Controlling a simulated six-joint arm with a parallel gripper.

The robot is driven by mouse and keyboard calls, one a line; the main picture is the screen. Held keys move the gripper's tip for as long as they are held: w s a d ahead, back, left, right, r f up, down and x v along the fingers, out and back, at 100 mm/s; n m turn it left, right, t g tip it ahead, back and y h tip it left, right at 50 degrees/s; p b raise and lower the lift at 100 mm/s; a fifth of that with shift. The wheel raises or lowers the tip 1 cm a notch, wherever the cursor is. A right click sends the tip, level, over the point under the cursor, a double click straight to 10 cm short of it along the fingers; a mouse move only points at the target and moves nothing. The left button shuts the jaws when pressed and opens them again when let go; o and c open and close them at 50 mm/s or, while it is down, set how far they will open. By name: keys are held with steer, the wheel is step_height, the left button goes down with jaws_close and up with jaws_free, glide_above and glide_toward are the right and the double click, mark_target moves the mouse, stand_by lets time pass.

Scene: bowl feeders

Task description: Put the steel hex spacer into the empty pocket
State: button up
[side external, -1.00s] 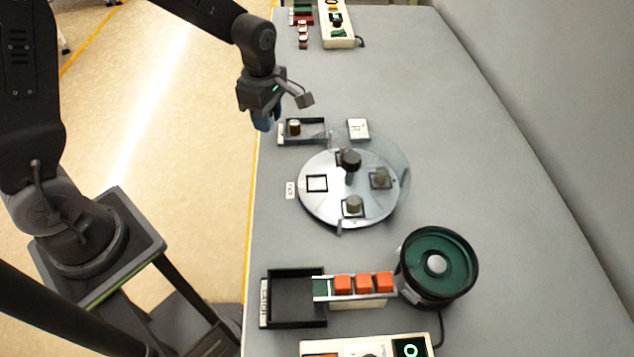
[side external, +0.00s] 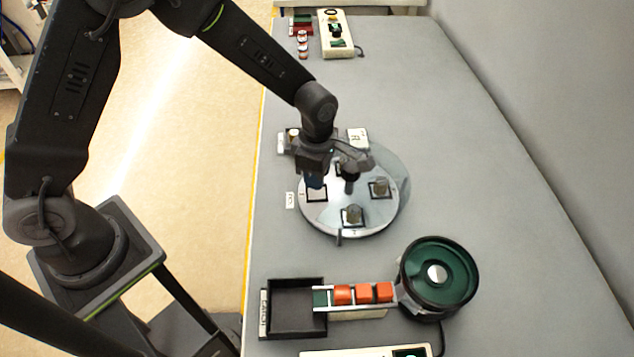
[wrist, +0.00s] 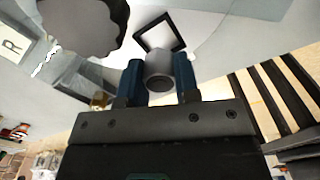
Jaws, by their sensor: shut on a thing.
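My gripper (side external: 315,183) is over the left part of the round dial plate (side external: 335,222). In the wrist view my gripper's two blue fingers (wrist: 159,80) are shut on the grey steel spacer (wrist: 158,70), whose round end with a dark hole shows. The empty pocket (wrist: 177,42), a black square outline, lies just beyond the spacer. In the side view the pocket (side external: 318,199) is partly hidden by my fingers. The spacer appears above the plate and outside the pocket; its exact height cannot be told.
Other pockets on the dial hold grey parts (side external: 380,188) (side external: 353,215). A dark knob (wrist: 85,25) stands at the dial's centre, close to my gripper. A green bowl feeder (side external: 440,257), orange blocks (side external: 364,291) and a black bin (side external: 295,283) are in front.

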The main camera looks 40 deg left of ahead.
steer(key=shift+f, duration=1.7)
steer(key=shift+f, duration=0.15)
steer(key=o, duration=1)
